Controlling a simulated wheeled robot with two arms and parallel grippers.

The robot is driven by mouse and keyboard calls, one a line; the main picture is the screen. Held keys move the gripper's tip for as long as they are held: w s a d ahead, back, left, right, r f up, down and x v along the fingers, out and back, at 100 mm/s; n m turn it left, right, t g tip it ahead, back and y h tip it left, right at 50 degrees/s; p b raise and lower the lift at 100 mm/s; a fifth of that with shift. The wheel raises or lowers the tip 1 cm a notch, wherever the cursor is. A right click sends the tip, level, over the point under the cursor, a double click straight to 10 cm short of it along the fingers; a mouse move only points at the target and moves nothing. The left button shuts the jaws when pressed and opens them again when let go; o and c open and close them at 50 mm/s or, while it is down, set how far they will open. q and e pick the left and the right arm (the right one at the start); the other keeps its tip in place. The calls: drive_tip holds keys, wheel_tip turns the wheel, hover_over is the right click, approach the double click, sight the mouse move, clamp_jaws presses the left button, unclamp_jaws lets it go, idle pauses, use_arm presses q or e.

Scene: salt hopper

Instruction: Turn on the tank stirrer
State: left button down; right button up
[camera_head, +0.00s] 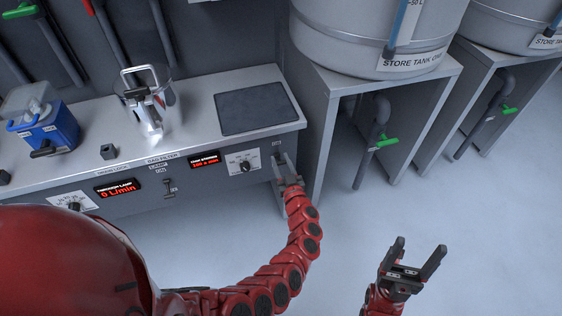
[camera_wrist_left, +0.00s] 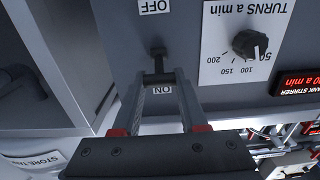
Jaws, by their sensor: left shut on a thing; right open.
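The tank stirrer's switch lever (camera_wrist_left: 158,62) is on the front panel between an OFF label (camera_wrist_left: 154,6) and an ON label (camera_wrist_left: 163,90). The labels look upside down in the left wrist view. My left gripper (camera_head: 284,166) is at the right end of the panel, its fingers closed around the lever's end (camera_wrist_left: 159,78). The fingers partly hide the lever, so its exact setting is unclear. The stirrer display (camera_head: 205,160) glows red, and a speed knob (camera_head: 243,166) sits beside it. My right gripper (camera_head: 414,262) is open and empty above the floor.
The bench holds a steel jug-like vessel (camera_head: 150,108), a blue device (camera_head: 45,130) and a dark plate (camera_head: 253,108). Store tanks (camera_head: 360,45) on grey stands with green-handled valves (camera_head: 384,142) stand at right. The floor around my right gripper is clear.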

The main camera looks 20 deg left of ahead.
use_arm(q)
drive_tip(key=shift+w+a+r+g+h+p, duration=0.1)
drive_tip(key=shift+r+g+h+p, duration=0.45)
drive_tip(key=shift+p, duration=2.15)
drive_tip(key=shift+g, duration=0.25)
drive_tip(key=shift+f, duration=0.2)
drive_tip(key=shift+c, duration=2.2)
unclamp_jaws()
drive_tip(key=p+v, duration=0.1)
drive_tip(key=v, duration=1.6)
drive_tip(key=shift+p, duration=0.4)
